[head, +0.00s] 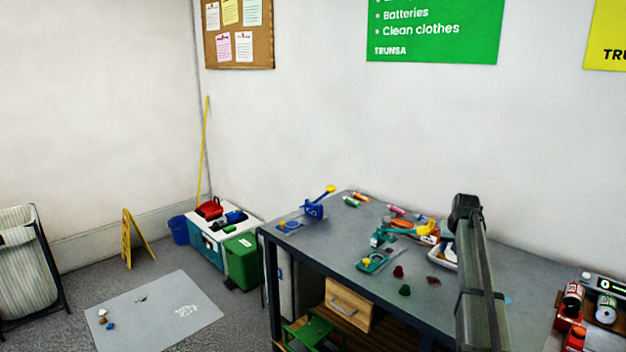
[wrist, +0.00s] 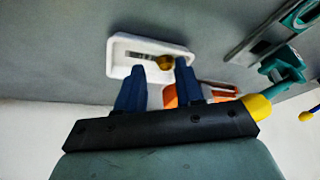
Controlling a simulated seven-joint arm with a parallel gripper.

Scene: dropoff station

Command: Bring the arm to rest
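My gripper (wrist: 159,70) shows in the wrist view with its two dark blue fingers apart and nothing between them. A white tray (wrist: 120,70) with a small gold-brown round thing (wrist: 164,62) in it lies beyond the fingertips. In the head view my arm (head: 478,285) stands over the right part of the grey workbench (head: 340,250). The gripper itself cannot be made out there, and my arm hides part of the white tray (head: 442,260).
A teal tool with a yellow end (wrist: 283,90) and an orange thing (wrist: 170,98) lie near the gripper. Red (head: 398,271) and green (head: 404,290) small pieces lie on the bench. Cans and a device (head: 600,284) stand at the right. The bench's front left is mostly clear.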

